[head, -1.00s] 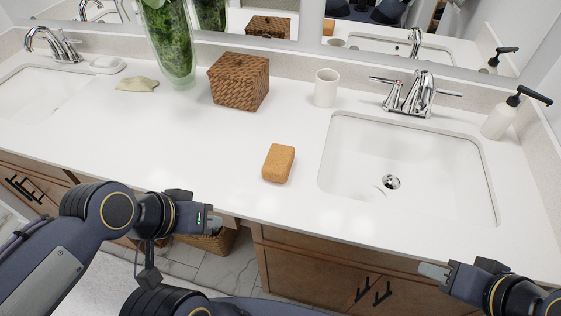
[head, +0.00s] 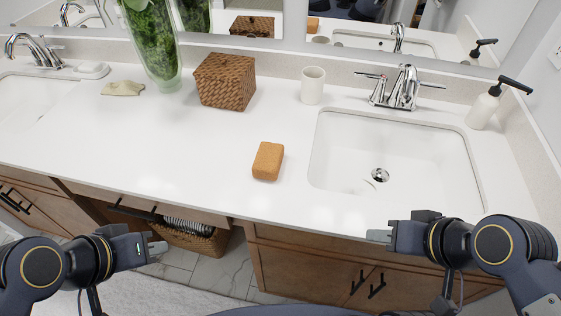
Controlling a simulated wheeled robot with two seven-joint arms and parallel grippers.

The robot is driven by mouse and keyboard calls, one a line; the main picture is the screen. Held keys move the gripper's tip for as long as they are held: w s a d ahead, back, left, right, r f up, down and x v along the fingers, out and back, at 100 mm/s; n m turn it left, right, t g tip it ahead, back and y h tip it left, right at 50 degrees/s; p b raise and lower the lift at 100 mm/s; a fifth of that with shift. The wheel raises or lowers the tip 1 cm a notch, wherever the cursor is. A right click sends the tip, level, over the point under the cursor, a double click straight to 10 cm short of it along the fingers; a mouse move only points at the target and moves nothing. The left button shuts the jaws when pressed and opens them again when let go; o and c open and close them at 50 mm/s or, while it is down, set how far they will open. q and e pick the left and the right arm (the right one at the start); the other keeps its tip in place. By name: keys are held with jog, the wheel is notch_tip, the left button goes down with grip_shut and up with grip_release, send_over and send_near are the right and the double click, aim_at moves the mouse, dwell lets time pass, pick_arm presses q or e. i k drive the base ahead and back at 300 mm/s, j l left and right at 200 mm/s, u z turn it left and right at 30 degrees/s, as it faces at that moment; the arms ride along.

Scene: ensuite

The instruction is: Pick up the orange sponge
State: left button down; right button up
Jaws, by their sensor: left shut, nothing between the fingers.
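The orange sponge (head: 268,161) lies on the white countertop (head: 150,150), left of the right sink and near the counter's front edge. Nothing touches it. My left gripper (head: 157,246) is shut and empty, low at the left in front of the cabinets, apart from the sponge. My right gripper (head: 378,236) is at the counter's front edge below the right sink, to the right of the sponge and apart from it. Its fingers are seen side-on, so I cannot tell whether it is open or shut.
A wicker box (head: 225,81), a white cup (head: 313,85) and a glass vase (head: 152,45) stand behind the sponge. The right sink (head: 345,155) has a chrome faucet (head: 403,88) and a soap dispenser (head: 485,105). A folded cloth (head: 123,88) lies left. Counter around the sponge is clear.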

aim_at(266, 165)
jog(key=j+z, duration=0.1)
jog(key=z, duration=0.3)
jog(key=j+z, duration=0.15)
jog(key=z, duration=0.2)
jog(key=k+j+z, duration=0.1)
jog(key=z, duration=0.3)
jog(key=j+z, duration=0.1)
jog(key=z, duration=0.3)
jog(key=k+j, duration=0.1)
